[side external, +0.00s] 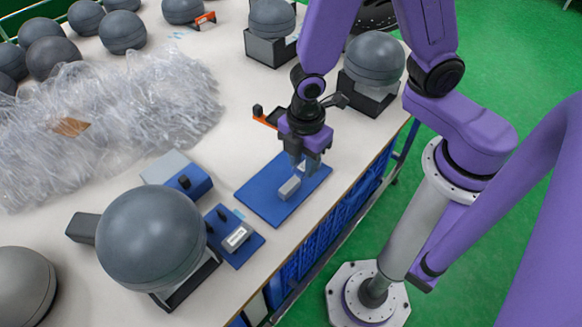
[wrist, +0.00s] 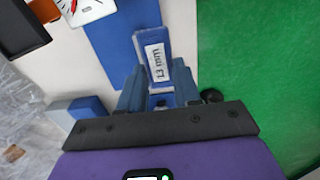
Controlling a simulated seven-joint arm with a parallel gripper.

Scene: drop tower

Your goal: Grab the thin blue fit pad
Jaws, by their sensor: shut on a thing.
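A small blue pad with a white printed label (wrist: 155,60) sits between my gripper's fingertips in the wrist view. The label's print looks upside down and ends in "mm". In the side view the pad (side external: 290,188) shows as a pale block low over a flat blue mat (side external: 262,203); I cannot tell if it touches the mat. My gripper (side external: 301,172) points down over the mat and is shut on the pad. The fingers (wrist: 159,76) flank it and hide part of its near end. The mat also shows in the wrist view (wrist: 112,38).
A second blue piece with a white label (side external: 238,238) lies left of the mat, beside a big grey ball (side external: 150,238). A blue-and-grey block (side external: 178,174) is behind it. Clear plastic wrap (side external: 110,115) covers the back left. The table edge (side external: 345,185) is close on the right.

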